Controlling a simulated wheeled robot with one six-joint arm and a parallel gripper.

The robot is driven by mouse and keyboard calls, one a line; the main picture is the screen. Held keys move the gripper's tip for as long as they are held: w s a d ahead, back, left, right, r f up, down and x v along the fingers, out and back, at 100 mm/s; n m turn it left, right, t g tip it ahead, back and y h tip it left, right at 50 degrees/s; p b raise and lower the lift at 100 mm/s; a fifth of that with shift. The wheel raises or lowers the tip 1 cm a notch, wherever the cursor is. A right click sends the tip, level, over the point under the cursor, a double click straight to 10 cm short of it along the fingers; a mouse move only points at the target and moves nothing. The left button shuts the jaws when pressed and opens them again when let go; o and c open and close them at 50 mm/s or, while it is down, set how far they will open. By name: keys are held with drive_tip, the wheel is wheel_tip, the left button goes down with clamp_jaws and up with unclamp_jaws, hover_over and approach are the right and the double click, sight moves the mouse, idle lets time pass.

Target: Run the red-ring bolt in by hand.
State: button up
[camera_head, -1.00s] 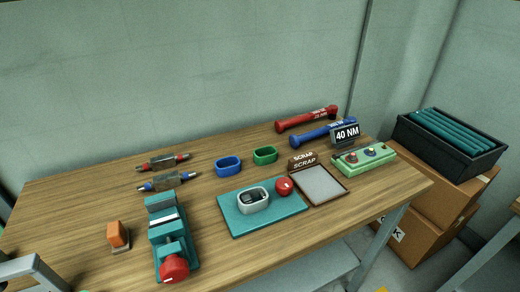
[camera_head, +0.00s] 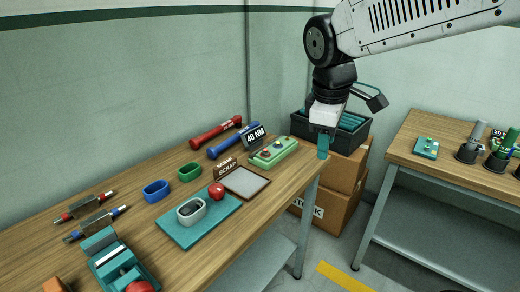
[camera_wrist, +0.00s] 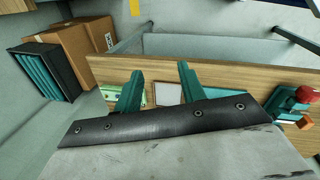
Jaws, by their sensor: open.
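A light green block (camera_head: 272,152) lies near the right end of the wooden bench. A red-marked bolt head (camera_head: 265,154) and a blue-marked one (camera_head: 279,143) stand on it; their rings are too small to make out clearly. My gripper (camera_head: 323,150) is at the bench's right end, to the right of the block and apart from it. In the wrist view my gripper (camera_wrist: 156,82) has its two teal fingers spread with nothing held. Part of the green block (camera_wrist: 146,96) shows there beyond the fingers; its bolts are hidden.
A red torque wrench (camera_head: 215,132) and a blue one (camera_head: 232,145) lie behind the block, beside a 40 NM sign (camera_head: 255,136). The scrap tray (camera_head: 246,182) is left of it. A black crate (camera_head: 357,142) on boxes stands beyond my gripper. A second bench (camera_head: 415,148) is right.

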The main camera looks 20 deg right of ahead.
drive_tip(key=w+a+f+n, duration=0.15)
drive_tip(key=w+n, duration=0.35)
drive_tip(key=w, duration=0.5)
drive_tip(key=n+t+h, duration=0.1)
drive_tip(key=n+h, duration=0.1)
drive_tip(key=n, duration=0.9)
approach(265, 152)
drive_tip(key=shift+n, duration=0.3)
drive_tip(key=x, duration=0.7)
drive_tip(key=shift+w, duration=0.1)
drive_tip(key=shift+w+d+f, duration=0.1)
drive_tip(key=shift+d+f, duration=0.05)
drive_tip(key=shift+f, duration=0.25)
drive_tip(key=shift+c, duration=0.3)
clamp_jaws()
